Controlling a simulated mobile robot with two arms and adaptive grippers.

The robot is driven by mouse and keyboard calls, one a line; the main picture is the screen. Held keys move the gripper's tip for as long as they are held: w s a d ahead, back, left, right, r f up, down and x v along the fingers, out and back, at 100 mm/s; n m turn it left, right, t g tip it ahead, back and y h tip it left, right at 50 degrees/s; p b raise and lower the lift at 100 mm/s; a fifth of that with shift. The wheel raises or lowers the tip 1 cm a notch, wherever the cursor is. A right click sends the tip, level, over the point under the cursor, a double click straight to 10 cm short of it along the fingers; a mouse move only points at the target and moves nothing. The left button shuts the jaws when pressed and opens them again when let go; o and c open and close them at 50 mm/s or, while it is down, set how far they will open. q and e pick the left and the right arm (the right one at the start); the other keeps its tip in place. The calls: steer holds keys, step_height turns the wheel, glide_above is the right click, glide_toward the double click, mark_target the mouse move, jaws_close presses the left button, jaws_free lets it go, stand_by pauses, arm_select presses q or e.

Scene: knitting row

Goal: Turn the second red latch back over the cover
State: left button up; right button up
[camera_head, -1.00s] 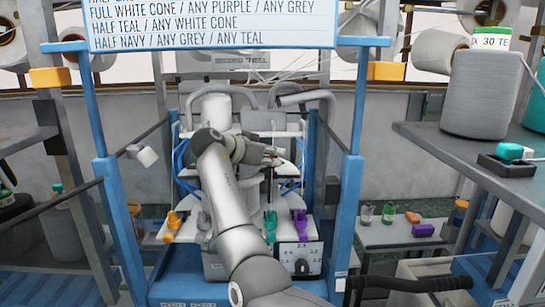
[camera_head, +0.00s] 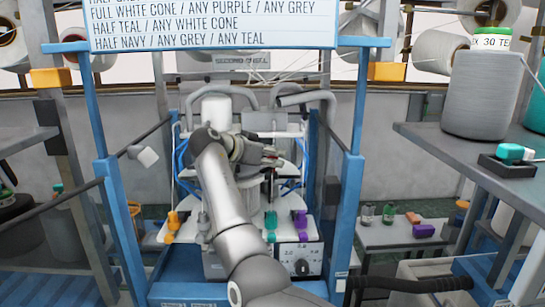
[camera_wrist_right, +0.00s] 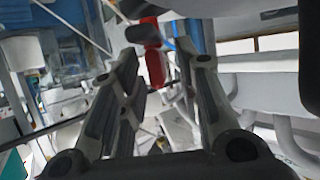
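My right gripper (camera_head: 264,157) reaches into the white machine inside the blue frame, and my arm hides much of the machine. A small red part, seemingly a red latch (camera_head: 271,154), shows at the fingertips. In the right wrist view a red latch (camera_wrist_right: 155,66) hangs upright just beyond and between the two spread fingers of the right gripper (camera_wrist_right: 160,75). The fingers look open and apart from it, though exact depth is hard to judge. I cannot tell which latch in the row it is. The cover cannot be clearly made out. My left gripper is not in view.
Blue posts (camera_head: 353,150) stand on both sides of the machine. A grey shelf (camera_head: 470,160) with a grey yarn cone (camera_head: 477,95) juts in at right.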

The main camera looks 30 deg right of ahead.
steer(key=v, duration=1.1)
steer(key=shift+a, duration=0.4)
